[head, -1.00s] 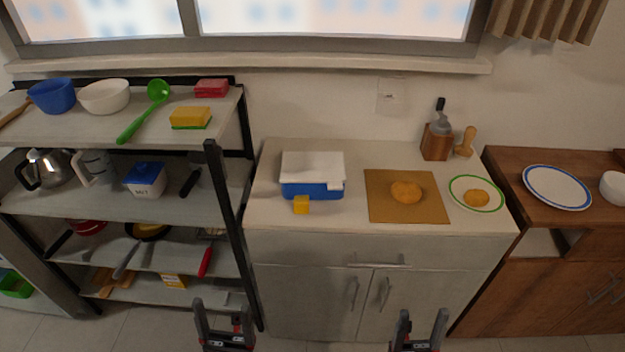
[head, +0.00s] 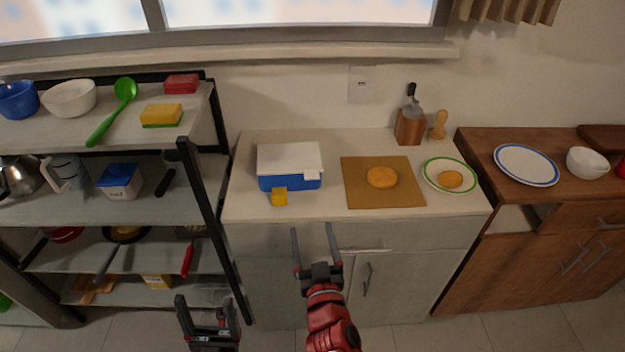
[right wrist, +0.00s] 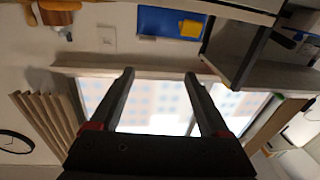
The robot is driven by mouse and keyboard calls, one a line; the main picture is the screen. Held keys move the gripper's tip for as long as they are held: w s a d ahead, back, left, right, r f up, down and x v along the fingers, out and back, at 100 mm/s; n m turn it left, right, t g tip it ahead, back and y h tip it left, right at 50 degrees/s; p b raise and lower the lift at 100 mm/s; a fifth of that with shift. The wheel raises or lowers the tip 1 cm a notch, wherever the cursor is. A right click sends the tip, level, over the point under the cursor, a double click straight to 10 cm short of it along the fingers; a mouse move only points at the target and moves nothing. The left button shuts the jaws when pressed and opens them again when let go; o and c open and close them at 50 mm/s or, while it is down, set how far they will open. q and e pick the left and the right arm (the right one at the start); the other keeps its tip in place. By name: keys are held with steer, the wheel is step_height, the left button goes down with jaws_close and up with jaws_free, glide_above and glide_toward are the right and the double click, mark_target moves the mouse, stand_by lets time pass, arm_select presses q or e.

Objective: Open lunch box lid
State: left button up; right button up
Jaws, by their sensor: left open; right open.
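The lunch box is a blue box (head: 268,184) with a white lid (head: 290,157) lying shut on top, at the left of the counter. A white latch-like tab (head: 312,176) shows at its front right. A blue shape with a yellow block also shows at the top of the upside-down right wrist view, probably the lunch box (right wrist: 158,20). My right gripper (head: 313,230) is open and empty, in front of the counter edge, below and right of the box. Its fingers (right wrist: 160,74) show apart in the right wrist view. My left gripper (head: 205,300) is open and empty, low before the shelf and cabinet.
A yellow block (head: 279,197) sits at the box's front left. A brown board (head: 355,195) with a round bread-like item (head: 382,177) and a green-rimmed plate (head: 437,163) are to the right. A shelf post (head: 205,200) stands left. The counter's front edge lies between my grippers and the box.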

steer(key=d+m+h, duration=0.1)
steer(key=d, duration=0.1)
steer(key=p, duration=0.5)
glide_toward(312, 179)
steer(key=w, duration=0.8)
steer(key=shift+w+a+r, duration=0.15)
steer(key=shift+a+r, duration=0.05)
steer(key=shift+a, duration=0.05)
steer(key=shift+w+f, duration=0.1)
steer(key=shift+w, duration=0.5)
steer(key=shift+c, duration=0.3)
jaws_close()
